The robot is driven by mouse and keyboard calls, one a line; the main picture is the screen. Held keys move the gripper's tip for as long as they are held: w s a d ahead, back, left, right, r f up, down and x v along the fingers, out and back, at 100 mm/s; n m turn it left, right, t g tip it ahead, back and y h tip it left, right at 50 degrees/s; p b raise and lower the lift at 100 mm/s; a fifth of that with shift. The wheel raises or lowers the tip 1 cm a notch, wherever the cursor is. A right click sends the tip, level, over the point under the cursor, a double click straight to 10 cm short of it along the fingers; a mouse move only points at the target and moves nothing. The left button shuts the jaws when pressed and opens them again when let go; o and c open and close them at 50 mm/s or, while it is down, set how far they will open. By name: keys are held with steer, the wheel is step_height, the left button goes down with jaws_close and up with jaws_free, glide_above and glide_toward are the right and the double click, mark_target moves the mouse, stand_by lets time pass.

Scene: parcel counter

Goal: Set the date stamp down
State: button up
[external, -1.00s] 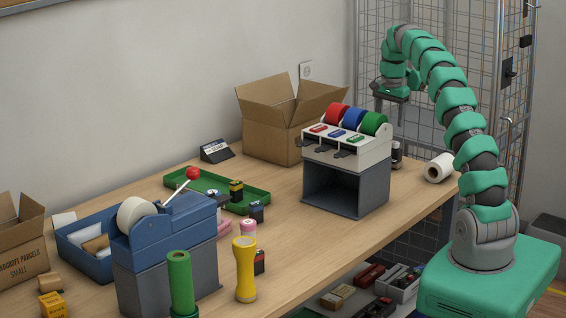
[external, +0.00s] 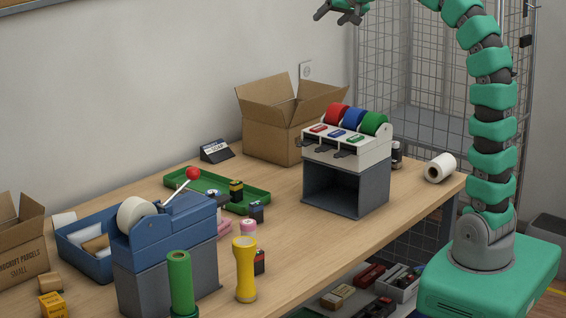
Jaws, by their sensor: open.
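My gripper (external: 338,16) is at the top edge of the external view, high above the counter. Its jaws are open with nothing between them. I cannot tell for sure which thing is the date stamp. A small dark block (external: 257,212) stands by the near edge of the green tray (external: 262,194), and a black and yellow block (external: 236,190) is at that tray. A dark upright cylinder (external: 396,155) stands right of the tape dispenser, partly hidden by it. My gripper is far from all of these.
The tape dispenser (external: 345,187) with red, blue and green rolls stands on the counter (external: 290,235). An open carton (external: 268,135) is behind it, a white roll (external: 439,168) at the right end. A blue sealing machine (external: 168,240) and a yellow tube (external: 245,270) are in front.

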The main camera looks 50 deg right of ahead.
steer(key=s+a+r+n+t+y, duration=0.2)
steer(key=s+a+r+n+t, duration=0.3)
steer(key=s+a+r, duration=0.7)
steer(key=shift+s+a+r+n, duration=0.25)
steer(key=shift+s+r+n, duration=0.15)
steer(key=shift+r, duration=0.55)
step_height(320, 180, down, 3)
steer(key=b, duration=0.3)
steer(key=shift+f, duration=0.2)
